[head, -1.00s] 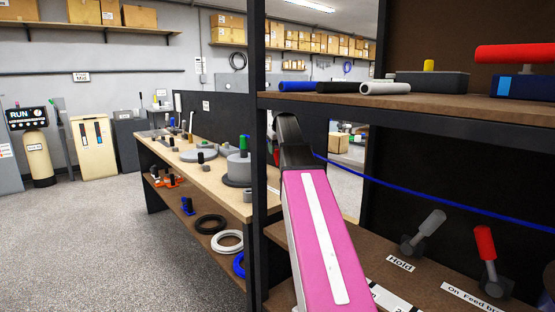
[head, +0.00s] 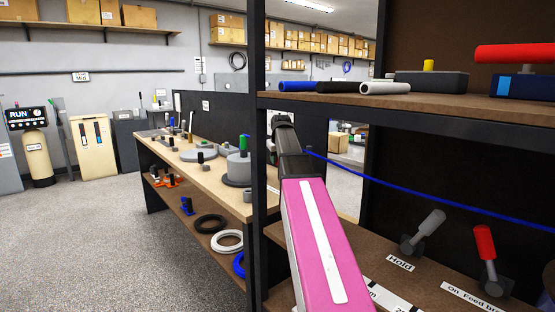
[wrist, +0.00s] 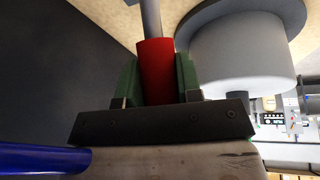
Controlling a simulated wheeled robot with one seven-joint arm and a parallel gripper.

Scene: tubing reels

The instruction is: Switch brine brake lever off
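In the wrist view, a red handle (wrist: 156,72) on a grey rod stands between the green fingers of my gripper (wrist: 156,80). Both fingers lie close against its sides, so my gripper looks shut on it. No label for the brine brake lever is readable near it. In the head view, my pink arm reaches toward the workbench, and my gripper is hidden behind the arm and shelf post. Another red-handled lever (head: 485,243) stands on the lower shelf at the right, beside a grey-handled lever (head: 430,226) marked "Hold".
A large grey drum (wrist: 245,55) is close right of my gripper in the wrist view. A blue bar (wrist: 45,158) lies at lower left. The shelf post (head: 256,160) stands beside my arm. The workbench (head: 215,180) holds several grey reels. Open floor (head: 90,240) lies left.

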